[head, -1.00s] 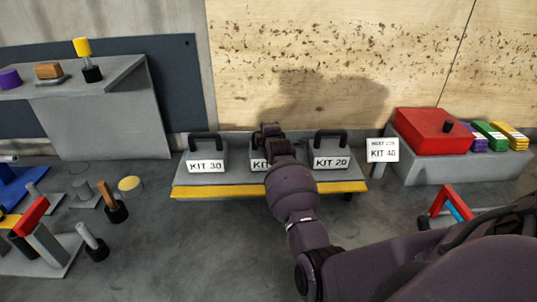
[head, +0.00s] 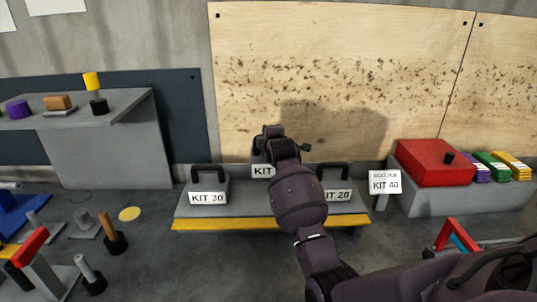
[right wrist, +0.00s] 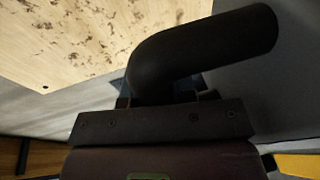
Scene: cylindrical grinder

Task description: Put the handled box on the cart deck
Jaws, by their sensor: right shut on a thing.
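Three grey boxes with black handles show in the head view. The box labelled KIT 30 (head: 208,190) and the box labelled KIT 20 (head: 337,188) sit at the left and right of a low grey platform (head: 240,210) with a yellow front edge. My right gripper (head: 268,134) is shut on the handle of the middle box (head: 262,171), which hangs above the platform. Its label reads KIT; the rest is hidden by my arm. The right wrist view shows the black handle (right wrist: 205,45) at the gripper (right wrist: 160,115). I cannot identify a cart deck. My left gripper is out of view.
A sign reading KIT 40 (head: 384,183) stands right of the platform, before a grey block (head: 425,202) with a red box (head: 433,163). A red and blue frame (head: 455,235) is at lower right. Posts and fixtures (head: 110,235) stand at left; a plywood wall is behind.

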